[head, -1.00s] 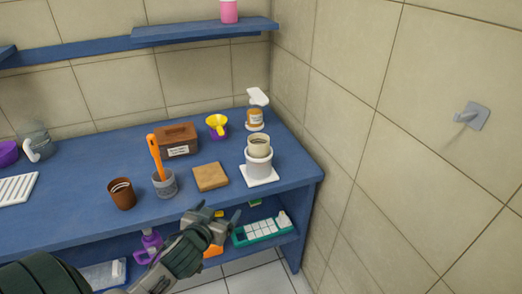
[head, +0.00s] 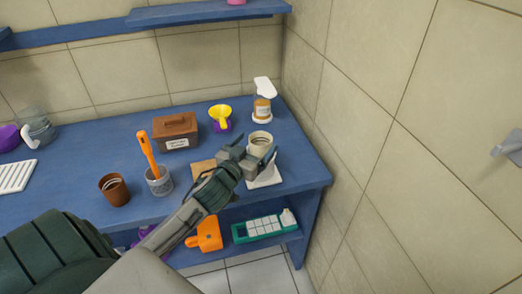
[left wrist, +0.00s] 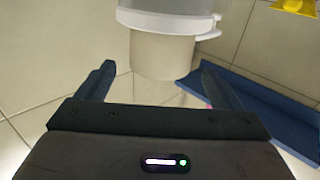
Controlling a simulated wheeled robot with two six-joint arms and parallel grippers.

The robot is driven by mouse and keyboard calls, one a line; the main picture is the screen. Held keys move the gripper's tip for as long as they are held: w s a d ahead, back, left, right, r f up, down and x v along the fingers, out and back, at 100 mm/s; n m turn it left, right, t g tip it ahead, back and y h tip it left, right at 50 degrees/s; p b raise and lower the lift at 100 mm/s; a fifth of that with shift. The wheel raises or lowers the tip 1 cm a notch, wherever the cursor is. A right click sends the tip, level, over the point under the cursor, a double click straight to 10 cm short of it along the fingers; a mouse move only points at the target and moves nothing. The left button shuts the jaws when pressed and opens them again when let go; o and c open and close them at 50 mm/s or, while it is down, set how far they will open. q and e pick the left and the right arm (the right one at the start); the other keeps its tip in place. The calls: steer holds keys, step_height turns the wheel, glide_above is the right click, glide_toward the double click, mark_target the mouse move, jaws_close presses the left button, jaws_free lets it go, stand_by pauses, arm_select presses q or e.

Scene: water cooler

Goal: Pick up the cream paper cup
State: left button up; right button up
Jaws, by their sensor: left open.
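The cream paper cup (head: 260,140) stands upright at the right end of the blue counter. It sits in a white round holder on a white square base (head: 266,181). My left gripper (head: 253,153) is open in front of the cup, its fingers pointing towards it and partly hiding the holder. In the left wrist view, which appears upside down, the cream cup (left wrist: 162,57) shows between the open fingers (left wrist: 155,85), with the white holder (left wrist: 172,20) above it. I see no finger touching the cup. My right gripper is out of view.
A tan square board (head: 203,171) lies left of the gripper, partly hidden. A white-topped bottle (head: 262,106) and a yellow funnel (head: 220,115) stand behind. A brown box (head: 176,131), clear cup with orange tool (head: 158,183) and brown cup (head: 114,190) are farther left. A tiled wall is close right.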

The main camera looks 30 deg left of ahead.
mark_target(266, 133)
arm_select(q)
steer(key=shift+w, duration=0.3)
steer(key=shift+w+a+f+p, duration=0.15)
steer(key=shift+w+p, duration=0.3)
steer(key=shift+w, duration=0.8)
steer(key=shift+w+a+f+p, duration=0.1)
steer(key=shift+w+f+p, duration=0.25)
steer(key=shift+w, duration=0.9)
steer(key=shift+r, duration=0.15)
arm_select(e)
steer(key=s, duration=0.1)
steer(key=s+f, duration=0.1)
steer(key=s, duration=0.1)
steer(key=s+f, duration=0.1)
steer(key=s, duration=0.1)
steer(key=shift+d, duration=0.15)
arm_select(q)
steer(key=shift+s, duration=0.1)
steer(key=shift+c, duration=0.2)
steer(key=c, duration=1.3)
steer(key=shift+o, duration=0.2)
steer(key=shift+r, duration=0.1)
